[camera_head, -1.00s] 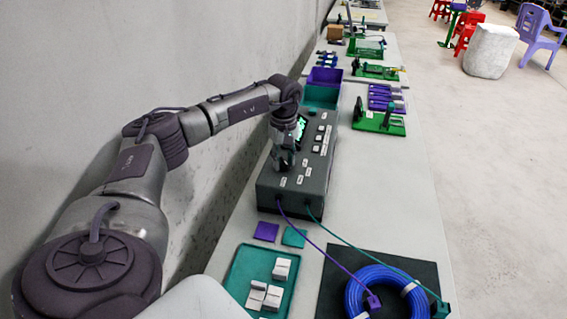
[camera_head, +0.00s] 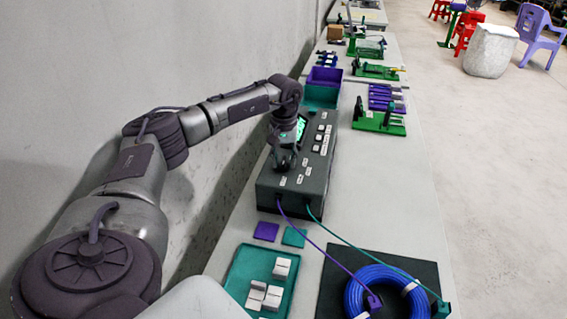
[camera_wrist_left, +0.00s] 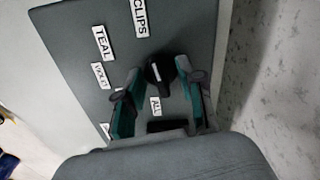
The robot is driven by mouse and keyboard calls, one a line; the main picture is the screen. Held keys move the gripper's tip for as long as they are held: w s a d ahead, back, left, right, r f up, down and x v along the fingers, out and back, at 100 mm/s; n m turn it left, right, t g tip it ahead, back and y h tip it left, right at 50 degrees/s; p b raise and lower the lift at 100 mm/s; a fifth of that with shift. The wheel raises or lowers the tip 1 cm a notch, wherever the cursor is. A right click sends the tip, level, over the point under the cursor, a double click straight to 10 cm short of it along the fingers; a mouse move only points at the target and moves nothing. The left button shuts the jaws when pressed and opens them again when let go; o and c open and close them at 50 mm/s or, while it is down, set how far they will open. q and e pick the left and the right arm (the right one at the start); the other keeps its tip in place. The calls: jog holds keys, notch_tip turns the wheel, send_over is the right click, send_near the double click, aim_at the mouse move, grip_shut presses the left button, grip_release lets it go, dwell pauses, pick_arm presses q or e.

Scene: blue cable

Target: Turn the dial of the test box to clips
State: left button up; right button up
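The grey test box (camera_head: 325,165) stands on the bench, with cables at its near end. Its black dial (camera_wrist_left: 160,72) shows in the left wrist view with a white pointer line; which end points is unclear. Labels around it are CLIPS (camera_wrist_left: 140,18), TEAL (camera_wrist_left: 102,43), VIOLET (camera_wrist_left: 99,75) and ALL (camera_wrist_left: 156,106). My left gripper (camera_head: 284,166) is low over the box and hides the dial in the head view. In the wrist view its teal-padded fingers (camera_wrist_left: 159,70) are parted on either side of the dial, seemingly with small gaps. My right gripper is not in view.
A teal tray (camera_head: 240,278) with white blocks and a blue cable coil (camera_head: 352,292) on a dark mat lie at the near end. Teal (camera_head: 322,97) and violet (camera_head: 326,74) bins stand behind the box. A wall runs along the left.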

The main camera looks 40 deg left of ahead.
pick_arm(q)
jog(key=shift+w+r+p, duration=0.1)
jog(key=shift+r+p, duration=0.35)
jog(key=shift+r, duration=0.15)
notch_tip(320, 180, up, 6)
jog(key=p, duration=0.4)
jog(key=shift+p, duration=0.3)
